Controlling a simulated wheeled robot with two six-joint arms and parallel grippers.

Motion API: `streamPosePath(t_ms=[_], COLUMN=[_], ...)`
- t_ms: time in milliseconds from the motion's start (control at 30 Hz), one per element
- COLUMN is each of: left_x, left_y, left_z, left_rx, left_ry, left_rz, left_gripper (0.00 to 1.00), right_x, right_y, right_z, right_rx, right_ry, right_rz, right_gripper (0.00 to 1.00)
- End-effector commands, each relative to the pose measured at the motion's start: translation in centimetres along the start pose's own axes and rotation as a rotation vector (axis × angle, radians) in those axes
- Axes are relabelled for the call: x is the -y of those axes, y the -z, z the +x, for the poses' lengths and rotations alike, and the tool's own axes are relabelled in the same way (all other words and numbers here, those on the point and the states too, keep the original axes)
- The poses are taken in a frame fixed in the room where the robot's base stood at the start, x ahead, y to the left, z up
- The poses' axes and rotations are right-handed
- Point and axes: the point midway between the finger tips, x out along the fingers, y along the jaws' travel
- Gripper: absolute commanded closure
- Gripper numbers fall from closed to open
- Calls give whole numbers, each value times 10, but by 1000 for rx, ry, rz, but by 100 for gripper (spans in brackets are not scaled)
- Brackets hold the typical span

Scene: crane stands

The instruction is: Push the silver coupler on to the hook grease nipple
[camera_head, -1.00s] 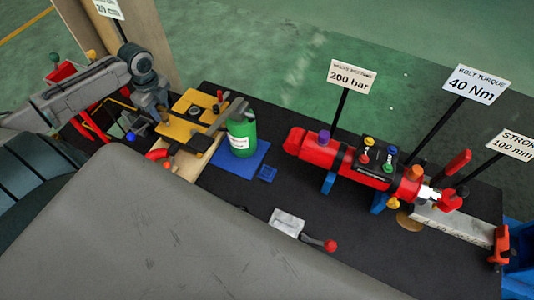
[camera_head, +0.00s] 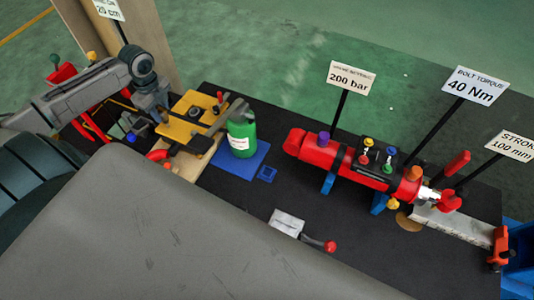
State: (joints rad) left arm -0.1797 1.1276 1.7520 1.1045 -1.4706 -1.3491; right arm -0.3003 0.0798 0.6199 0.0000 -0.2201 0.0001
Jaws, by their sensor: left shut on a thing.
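My left arm comes in from the left, and my left gripper (camera_head: 157,115) points down at the left end of the yellow plate (camera_head: 187,122). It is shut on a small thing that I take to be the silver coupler. The thing is mostly hidden by the jaws and too small to make out. I cannot make out the hook grease nipple. I cannot tell whether the coupler touches anything. My right gripper is not in view.
A green bottle (camera_head: 241,135) stands on a blue mat (camera_head: 254,157) right of the yellow plate. A red cylinder (camera_head: 336,158) lies on blue supports, with label signs behind it.

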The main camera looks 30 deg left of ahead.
Motion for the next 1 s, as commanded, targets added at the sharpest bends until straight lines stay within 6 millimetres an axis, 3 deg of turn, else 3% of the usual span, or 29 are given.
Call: streamPosePath(t_ms=[967, 1000], left_x=[0, 0], left_y=[0, 0], left_z=[20, 19], left_rx=[0, 0], left_ry=[0, 0], left_rz=[0, 0], left_gripper=[95, 66], right_x=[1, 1], right_y=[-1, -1], right_z=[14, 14], right_rx=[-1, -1], right_ry=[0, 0], right_rz=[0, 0], right_gripper=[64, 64])
